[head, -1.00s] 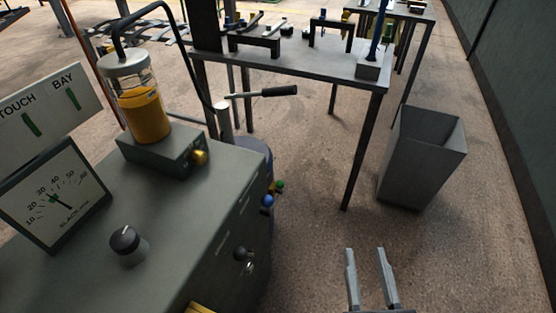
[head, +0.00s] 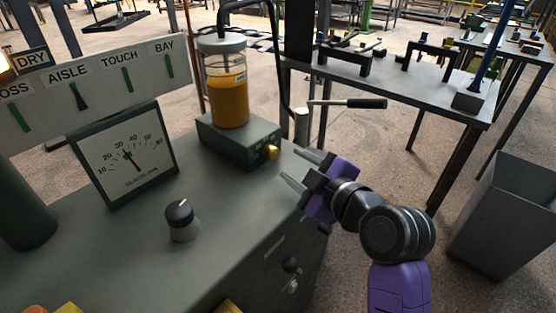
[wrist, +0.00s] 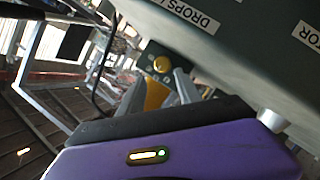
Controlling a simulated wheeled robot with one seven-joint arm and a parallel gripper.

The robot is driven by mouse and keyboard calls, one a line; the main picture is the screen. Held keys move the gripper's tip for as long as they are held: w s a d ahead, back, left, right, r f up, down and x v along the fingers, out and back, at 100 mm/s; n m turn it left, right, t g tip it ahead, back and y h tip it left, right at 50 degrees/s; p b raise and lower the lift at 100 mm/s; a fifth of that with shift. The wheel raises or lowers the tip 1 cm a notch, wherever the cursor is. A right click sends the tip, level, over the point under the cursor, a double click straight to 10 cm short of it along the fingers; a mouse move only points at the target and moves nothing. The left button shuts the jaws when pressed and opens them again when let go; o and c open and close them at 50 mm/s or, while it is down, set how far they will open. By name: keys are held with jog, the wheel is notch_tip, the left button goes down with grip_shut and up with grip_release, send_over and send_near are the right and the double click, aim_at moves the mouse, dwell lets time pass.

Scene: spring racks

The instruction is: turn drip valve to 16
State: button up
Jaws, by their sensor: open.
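The drip valve is a small brass knob (head: 270,152) on the right end of the grey block (head: 240,140) under the oil jar (head: 226,85). The knob also shows in the wrist view (wrist: 162,64), just beyond the fingers. The jar holds amber oil and has a grey lid. My gripper (head: 297,168) is open and empty, a little to the right of the knob and nearer the camera, apart from it. Its fingers point left toward the block. In the wrist view a label beginning "DROPS" (wrist: 192,15) is partly cut off.
A dial gauge (head: 125,155) and a black-topped knob (head: 181,219) stand on the grey cabinet. A sign panel (head: 100,88) is behind the gauge. A black-handled lever (head: 347,103) sticks out near the jar. A table (head: 400,85) and a grey bin (head: 507,220) stand right.

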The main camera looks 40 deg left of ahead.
aim_at(274, 155)
jog(key=shift+s+a+f, duration=0.1)
jog(key=shift+a+f, duration=0.05)
jog(key=shift+a, duration=0.1)
jog(key=b+x, duration=0.1)
jog(key=x, duration=0.6)
jog(key=shift+a+f, duration=0.15)
grip_shut()
